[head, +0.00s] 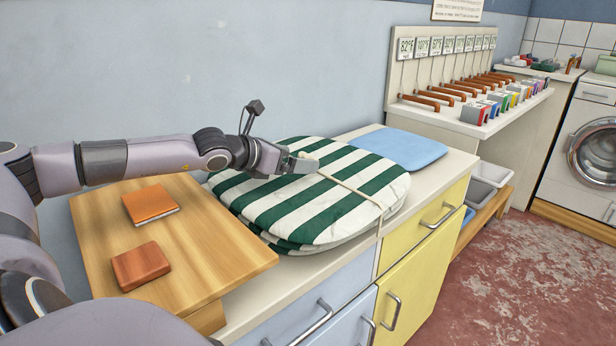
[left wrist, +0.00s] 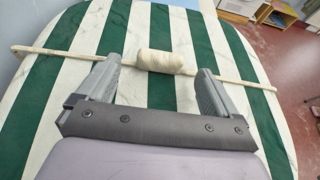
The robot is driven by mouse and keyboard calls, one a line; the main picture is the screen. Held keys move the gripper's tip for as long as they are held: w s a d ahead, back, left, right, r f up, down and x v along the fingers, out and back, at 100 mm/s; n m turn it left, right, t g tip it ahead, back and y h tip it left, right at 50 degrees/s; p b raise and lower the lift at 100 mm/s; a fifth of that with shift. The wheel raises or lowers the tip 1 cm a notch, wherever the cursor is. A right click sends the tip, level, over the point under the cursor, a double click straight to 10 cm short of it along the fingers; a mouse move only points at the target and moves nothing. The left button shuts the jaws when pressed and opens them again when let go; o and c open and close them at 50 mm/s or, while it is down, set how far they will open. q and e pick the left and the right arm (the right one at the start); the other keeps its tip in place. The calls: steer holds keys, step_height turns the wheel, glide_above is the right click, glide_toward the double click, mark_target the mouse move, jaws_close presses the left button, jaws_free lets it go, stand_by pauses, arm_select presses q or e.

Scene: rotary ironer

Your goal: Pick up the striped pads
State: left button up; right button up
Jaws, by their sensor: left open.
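The striped pads (head: 318,205) are a stack of round green-and-white cushions on the counter, tied with a pale cord. In the left wrist view the striped pads (left wrist: 45,100) fill most of the picture. The cord (left wrist: 60,51) crosses their top and carries a thick cream wrapped grip (left wrist: 160,62) at its middle. My left gripper (head: 305,162) is over the top of the pads. In the left wrist view its two fingers (left wrist: 155,80) are apart, one on each side of the wrapped grip, with nothing clamped. My right gripper is not in view.
A wooden board (head: 200,235) with an orange sponge-like block (head: 151,203) and a reddish-brown block (head: 140,265) lies left of the pads. A blue flat pad (head: 400,148) lies behind them. A wall stands behind; floor (head: 500,280) is open at right.

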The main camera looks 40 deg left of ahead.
arm_select(q)
steer(key=shift+p+x, duration=0.4)
steer(key=shift+x, duration=0.45)
steer(key=shift+w+f, duration=0.2)
steer(key=shift+w, duration=0.15)
jaws_close()
steer(key=shift+r, duration=0.25)
